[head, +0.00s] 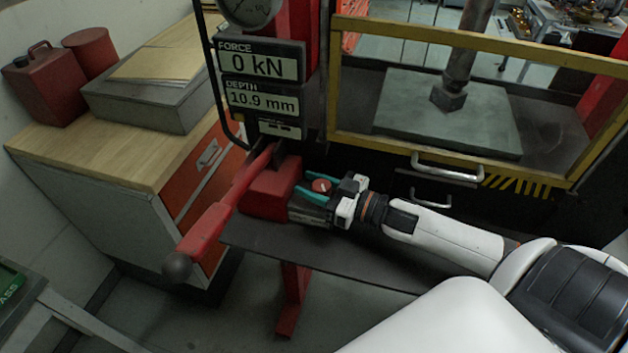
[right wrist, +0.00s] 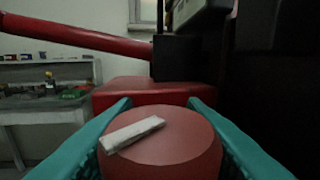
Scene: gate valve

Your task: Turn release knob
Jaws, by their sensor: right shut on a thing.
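The release knob (head: 321,186) is a round red knob on the side of the red pump block (head: 272,187) of a press. In the right wrist view the knob (right wrist: 162,140) fills the lower middle, with a white bar mark lying tilted across its face. My right gripper (head: 316,188) has its teal fingers on either side of the knob and is shut on it. The fingers (right wrist: 160,118) also show left and right of the knob in the wrist view. My left gripper is not in view.
A red pump lever (head: 215,218) with a dark ball end slants down left from the block. Displays (head: 262,82) above read 0 kN and 10.9 mm. A yellow-framed guard (head: 450,38) with handles stands behind my right arm. A wooden-topped cabinet (head: 75,150) is at left.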

